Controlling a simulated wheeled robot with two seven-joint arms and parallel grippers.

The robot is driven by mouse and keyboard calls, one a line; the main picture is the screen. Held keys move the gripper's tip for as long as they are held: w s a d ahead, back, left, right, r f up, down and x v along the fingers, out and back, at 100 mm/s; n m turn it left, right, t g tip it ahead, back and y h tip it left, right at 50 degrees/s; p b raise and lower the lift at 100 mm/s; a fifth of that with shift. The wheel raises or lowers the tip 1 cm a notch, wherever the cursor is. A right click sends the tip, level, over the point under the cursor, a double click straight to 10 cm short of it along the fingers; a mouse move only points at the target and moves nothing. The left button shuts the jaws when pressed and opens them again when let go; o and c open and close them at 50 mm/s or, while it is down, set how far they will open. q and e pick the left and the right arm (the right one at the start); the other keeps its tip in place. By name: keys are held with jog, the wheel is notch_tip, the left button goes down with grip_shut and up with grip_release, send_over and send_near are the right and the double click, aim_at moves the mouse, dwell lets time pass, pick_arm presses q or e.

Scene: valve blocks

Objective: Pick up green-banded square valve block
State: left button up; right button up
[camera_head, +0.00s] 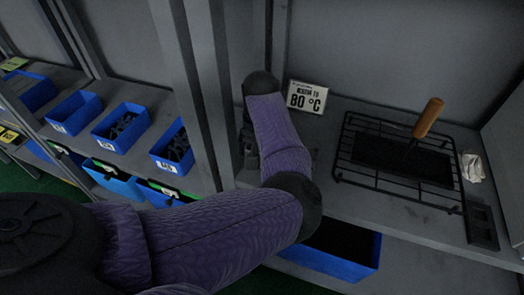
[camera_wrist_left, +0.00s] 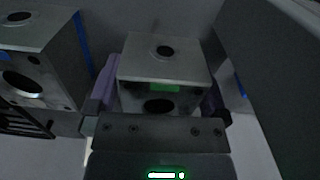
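In the left wrist view, the green-banded square valve block (camera_wrist_left: 166,65) is a grey metal cube with a round hole on top and a dark bore in front. A green mark shows above the bore. My left gripper (camera_wrist_left: 160,100) has one finger on each side of this block; whether they press on it is unclear. In the head view, my purple left arm reaches to the shelf in the middle and hides the gripper and the block. My right gripper is not in view.
A second grey block (camera_wrist_left: 42,60) with a blue band stands left of the green-banded one. A wire rack (camera_head: 400,165) with a wooden-handled tool (camera_head: 428,118) lies right of my arm. Blue bins (camera_head: 122,128) line the left shelf, beyond a grey post (camera_head: 205,80). A temperature sign (camera_head: 307,96) stands behind.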

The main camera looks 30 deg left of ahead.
pick_arm(q)
jog(key=shift+r, duration=0.15)
grip_shut()
